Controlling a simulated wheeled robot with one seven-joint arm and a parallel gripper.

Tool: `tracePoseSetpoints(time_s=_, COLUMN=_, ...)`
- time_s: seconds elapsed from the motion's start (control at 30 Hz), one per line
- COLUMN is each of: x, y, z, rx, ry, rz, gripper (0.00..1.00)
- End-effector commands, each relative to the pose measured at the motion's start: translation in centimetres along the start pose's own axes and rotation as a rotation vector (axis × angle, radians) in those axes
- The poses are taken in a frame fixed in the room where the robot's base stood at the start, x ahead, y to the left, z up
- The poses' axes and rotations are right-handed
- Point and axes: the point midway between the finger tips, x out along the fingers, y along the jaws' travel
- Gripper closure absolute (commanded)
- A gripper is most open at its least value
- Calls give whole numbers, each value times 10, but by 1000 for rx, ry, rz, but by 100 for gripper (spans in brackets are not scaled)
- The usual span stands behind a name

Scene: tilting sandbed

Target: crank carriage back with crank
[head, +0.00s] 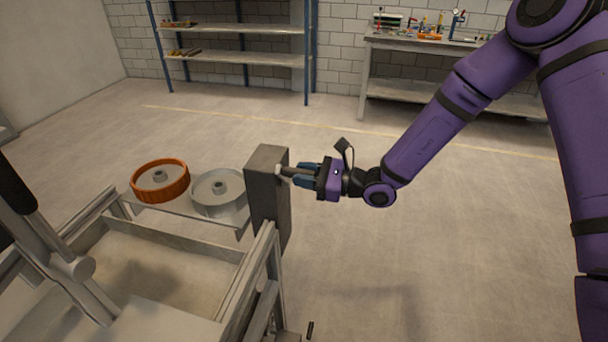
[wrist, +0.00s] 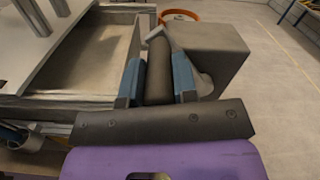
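The crank shows a dark cylindrical handle (wrist: 159,72) and a pale crank arm (wrist: 203,82) in the wrist view. The crank arm sits against the side of a grey box (head: 267,196) at the right corner of the sandbed frame. My gripper (head: 303,176) reaches in from the right at the box. In the wrist view its blue fingers (wrist: 158,85) lie on both sides of the handle, close against it, so it looks shut on it. The sandbed (head: 160,262) holds pale sand with a darker patch. I cannot tell which part is the carriage.
Shelves (head: 235,59) and a workbench with tools (head: 440,45) stand along the back wall. The floor (head: 430,250) right of the sandbed is mostly clear.

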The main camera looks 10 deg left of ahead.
Motion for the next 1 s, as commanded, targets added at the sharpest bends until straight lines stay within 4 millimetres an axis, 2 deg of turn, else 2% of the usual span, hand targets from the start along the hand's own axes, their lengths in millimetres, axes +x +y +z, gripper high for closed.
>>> tracePoseSetpoints(time_s=0.37, x=-1, y=-9, z=4, rx=67, ry=0, rz=-3, gripper=100)
tracePoseSetpoints(time_s=1.0, x=-1, y=-65, z=13, rx=534, ry=-3, rz=-5, gripper=100)
